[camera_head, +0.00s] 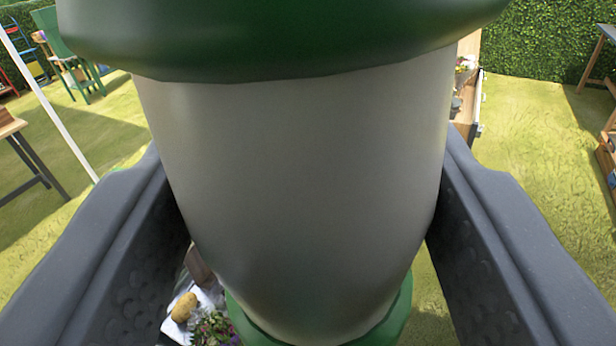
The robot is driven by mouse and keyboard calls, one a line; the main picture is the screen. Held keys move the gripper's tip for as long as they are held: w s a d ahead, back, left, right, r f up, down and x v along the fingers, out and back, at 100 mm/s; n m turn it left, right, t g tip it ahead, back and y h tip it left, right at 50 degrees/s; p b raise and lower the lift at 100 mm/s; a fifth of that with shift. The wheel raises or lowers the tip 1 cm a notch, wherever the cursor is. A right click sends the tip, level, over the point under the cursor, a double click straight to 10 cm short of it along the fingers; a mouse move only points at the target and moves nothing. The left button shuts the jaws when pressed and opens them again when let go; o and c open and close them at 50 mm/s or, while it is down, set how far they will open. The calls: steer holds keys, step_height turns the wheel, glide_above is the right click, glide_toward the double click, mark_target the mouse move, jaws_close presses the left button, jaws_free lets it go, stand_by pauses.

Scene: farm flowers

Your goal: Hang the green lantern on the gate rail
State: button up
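The green lantern (300,190) fills the middle of the view, very close. It has a dark green cap at the top, a pale grey body and a green base at the bottom. My gripper (308,200) has one dark finger on each side of the lantern's body, and both fingers press up against it. The gripper is shut on the lantern. The lantern hides most of what lies ahead. I cannot make out the gate rail.
Grass lies below. A table (22,150) and a white pole (50,105) stand at left, with green furniture (72,65) behind. A wooden structure (468,95) is partly hidden right of the lantern. Flowers (213,328) show below. A hedge (545,40) closes the back.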

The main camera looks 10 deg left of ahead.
steer(key=shift+f, duration=0.4)
stand_by(0.4)
steer(key=o, duration=1.2)
steer(key=shift+w, duration=0.1)
steer(key=shift+o, duration=1.1)
steer(key=shift+r, duration=0.1)
steer(key=shift+o, duration=0.4)
steer(key=shift+b, duration=0.3)
steer(key=s+d+f+b, duration=0.1)
steer(key=s+b, duration=0.4)
steer(key=s, duration=0.9)
steer(key=shift+d+f+b, duration=0.15)
steer(key=shift+d+b, duration=0.15)
steer(key=shift+d, duration=0.35)
